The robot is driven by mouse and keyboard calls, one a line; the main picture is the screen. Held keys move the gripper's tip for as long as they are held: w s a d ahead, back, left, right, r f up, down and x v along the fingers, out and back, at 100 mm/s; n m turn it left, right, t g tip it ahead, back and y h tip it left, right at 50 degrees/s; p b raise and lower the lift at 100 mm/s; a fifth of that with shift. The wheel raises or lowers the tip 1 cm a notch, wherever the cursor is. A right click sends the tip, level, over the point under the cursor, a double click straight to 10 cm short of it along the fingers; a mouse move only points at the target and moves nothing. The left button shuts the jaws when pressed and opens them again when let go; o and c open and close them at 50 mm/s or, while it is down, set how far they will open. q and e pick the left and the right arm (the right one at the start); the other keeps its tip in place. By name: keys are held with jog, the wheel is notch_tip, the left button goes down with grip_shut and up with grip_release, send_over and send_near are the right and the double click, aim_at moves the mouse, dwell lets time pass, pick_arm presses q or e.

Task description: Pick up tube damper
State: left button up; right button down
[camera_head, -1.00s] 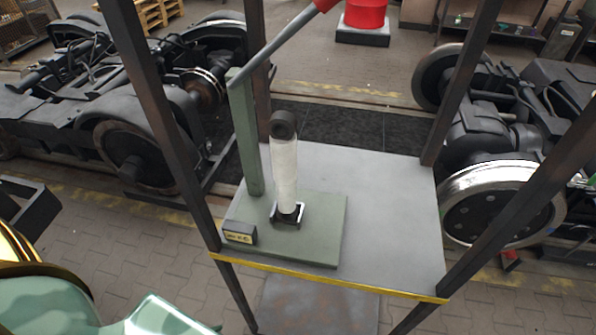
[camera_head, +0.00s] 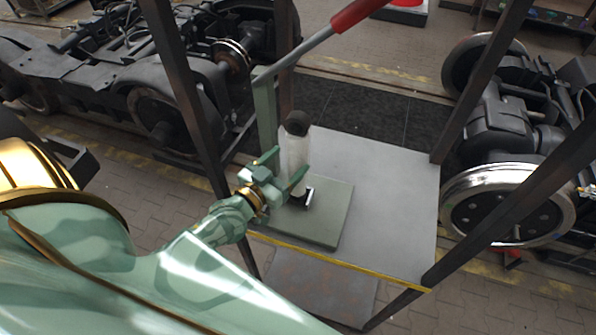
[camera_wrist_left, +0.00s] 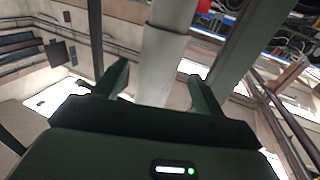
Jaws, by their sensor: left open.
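The tube damper (camera_head: 295,148) is a whitish upright cylinder with a dark ring eye on top. It stands in a dark bracket (camera_head: 305,196) on a green base plate (camera_head: 322,228) with a lever press. My left gripper (camera_head: 284,177) is at the lower half of the damper, coming from the left. In the left wrist view, the damper (camera_wrist_left: 162,62) rises between the two open fingers (camera_wrist_left: 160,88), with gaps visible on both sides. Whether a finger touches it I cannot tell. My right gripper is not in view.
The press has a green post (camera_head: 266,115) and a red-handled lever (camera_head: 356,14) above the damper. Dark frame posts (camera_head: 190,100) stand around the grey table (camera_head: 390,200). Bogies with wheels (camera_head: 508,205) stand to both sides. The table's right half is clear.

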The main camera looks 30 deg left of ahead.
pick_arm(q)
jog(key=w, duration=0.6)
jog(key=shift+w+d+f, duration=0.1)
jog(key=shift+w+d, duration=0.15)
jog(key=shift+d, duration=0.05)
jog(key=shift+s, duration=0.1)
grip_shut()
